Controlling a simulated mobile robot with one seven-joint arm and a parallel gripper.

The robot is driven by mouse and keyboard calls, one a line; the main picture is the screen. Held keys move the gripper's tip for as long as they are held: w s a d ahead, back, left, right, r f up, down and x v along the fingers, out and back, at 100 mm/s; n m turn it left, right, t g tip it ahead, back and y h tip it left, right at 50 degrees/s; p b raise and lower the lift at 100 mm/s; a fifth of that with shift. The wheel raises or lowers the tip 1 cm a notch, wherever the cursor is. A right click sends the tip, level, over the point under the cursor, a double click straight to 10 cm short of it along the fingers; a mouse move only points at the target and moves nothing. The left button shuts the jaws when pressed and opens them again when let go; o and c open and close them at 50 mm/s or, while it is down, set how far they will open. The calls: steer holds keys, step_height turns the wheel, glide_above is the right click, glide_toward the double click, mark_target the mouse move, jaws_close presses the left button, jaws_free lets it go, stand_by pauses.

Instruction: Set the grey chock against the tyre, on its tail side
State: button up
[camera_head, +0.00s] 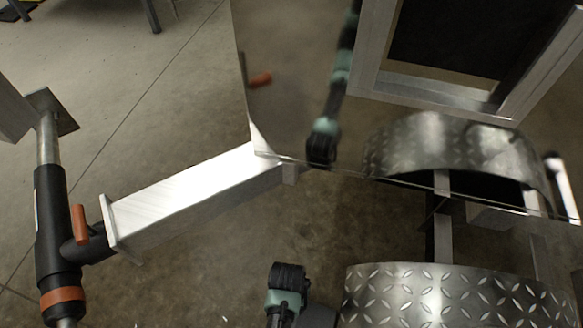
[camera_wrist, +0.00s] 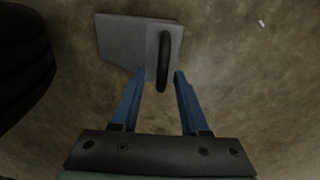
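In the wrist view the grey chock (camera_wrist: 122,40) lies on the floor, with a black bar handle (camera_wrist: 163,62) on its right-hand face. My gripper (camera_wrist: 160,76) is open, its two blue fingers pointing at the chock. The near part of the handle shows between the fingertips, with a gap on each side. The black tyre (camera_wrist: 22,60) is at the left edge of the wrist view, apart from the chock. In the head view the chock, the tyre and my fingers do not show; part of my arm is at the bottom.
In the head view a diamond-plate mudguard (camera_head: 440,297) fills the bottom right, beside the mirror-like trailer side (camera_head: 300,60). A pale drawbar (camera_head: 190,195) runs left to a black jack post (camera_head: 52,215) with orange parts. Bare concrete floor (camera_head: 130,50) lies at upper left.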

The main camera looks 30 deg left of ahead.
steer(key=shift+r, duration=0.1)
step_height(320, 180, up, 12)
steer(key=p, duration=0.8)
steer(key=shift+a, duration=0.25)
